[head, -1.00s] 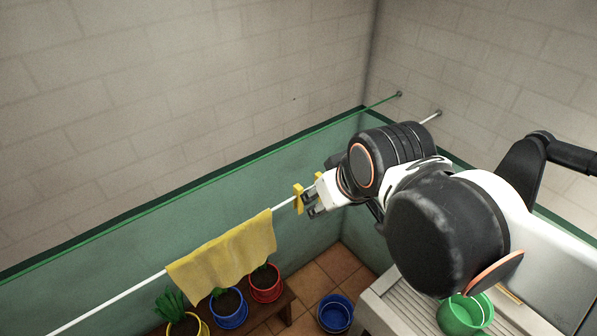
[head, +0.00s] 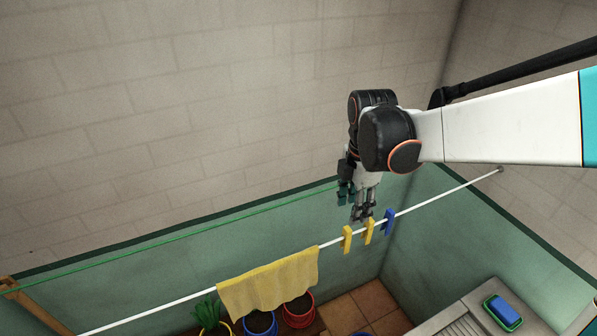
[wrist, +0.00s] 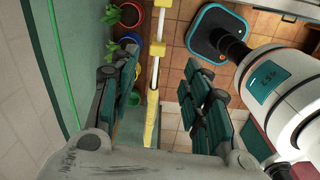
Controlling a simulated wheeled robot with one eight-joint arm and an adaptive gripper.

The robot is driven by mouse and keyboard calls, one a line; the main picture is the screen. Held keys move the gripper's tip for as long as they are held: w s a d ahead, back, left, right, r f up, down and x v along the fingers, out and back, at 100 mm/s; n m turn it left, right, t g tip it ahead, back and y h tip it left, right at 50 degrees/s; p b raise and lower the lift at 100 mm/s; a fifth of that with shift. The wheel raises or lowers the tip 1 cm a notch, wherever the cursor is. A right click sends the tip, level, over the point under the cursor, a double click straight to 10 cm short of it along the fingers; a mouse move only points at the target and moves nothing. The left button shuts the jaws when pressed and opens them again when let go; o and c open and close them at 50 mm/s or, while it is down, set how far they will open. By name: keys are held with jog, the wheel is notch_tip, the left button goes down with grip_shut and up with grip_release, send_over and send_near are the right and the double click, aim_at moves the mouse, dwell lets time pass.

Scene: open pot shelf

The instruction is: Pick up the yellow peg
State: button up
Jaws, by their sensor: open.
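Two yellow pegs hang side by side on the white line (head: 190,299) in the head view: a left one (head: 347,240) and a right one (head: 368,232). A blue peg (head: 388,221) hangs just right of them. My gripper (head: 354,204) is open and empty, pointing down just above the line near the yellow pegs. In the wrist view, its fingers (wrist: 161,80) stand apart on either side of the line, with yellow peg material (wrist: 152,118) low between them.
A yellow cloth (head: 268,285) hangs on the line to the left. A green line (head: 180,236) runs behind, along the wall. Flower pots (head: 299,311) stand below. A blue sponge in a green dish (head: 502,311) lies on the counter at lower right.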

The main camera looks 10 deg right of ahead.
aim_at(346, 241)
jog(key=shift+w+f+n, duration=0.4)
jog(key=shift+f+n, duration=0.2)
notch_tip(346, 241, down, 14)
jog(key=shift+r+p, duration=0.2)
jog(key=shift+p, duration=0.45)
jog(key=c, duration=0.9)
